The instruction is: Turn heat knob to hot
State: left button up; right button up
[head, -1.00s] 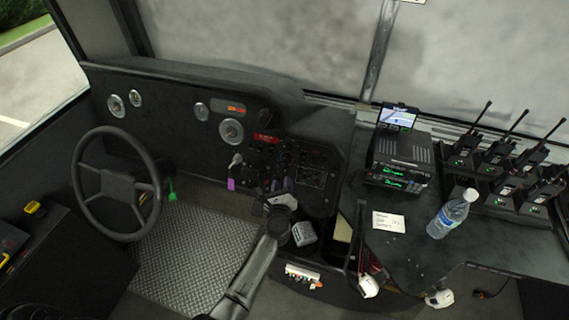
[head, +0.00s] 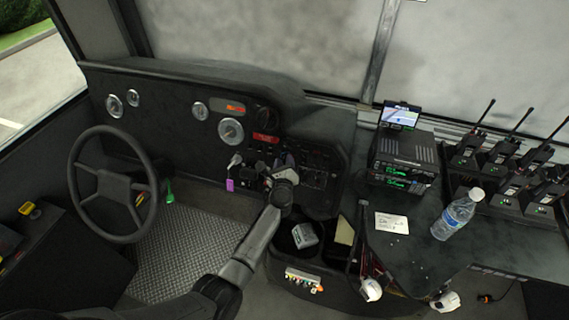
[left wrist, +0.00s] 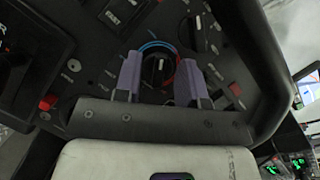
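The heat knob (left wrist: 157,72) is a small black dial with a white mark pointing roughly up in the left wrist view. A ring around it is blue at the upper left and red at the right. My left gripper (left wrist: 158,62) is open, with one purple finger on each side of the knob; I cannot tell whether they touch it. In the head view my left gripper (head: 281,164) is at the dash panel, and its arm hides the knob there. My right gripper is not in view.
Other knobs and switches surround the dial, with a red button (left wrist: 47,102) at left. The steering wheel (head: 75,195) stands left of my arm. A grey box (head: 304,235) sits below the gripper. A bottle (head: 455,217) and radios (head: 402,160) are on the right counter.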

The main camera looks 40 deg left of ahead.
pick_arm(q)
jog(key=shift+c, duration=0.2)
jog(key=c, duration=0.5)
jog(key=shift+f, duration=0.1)
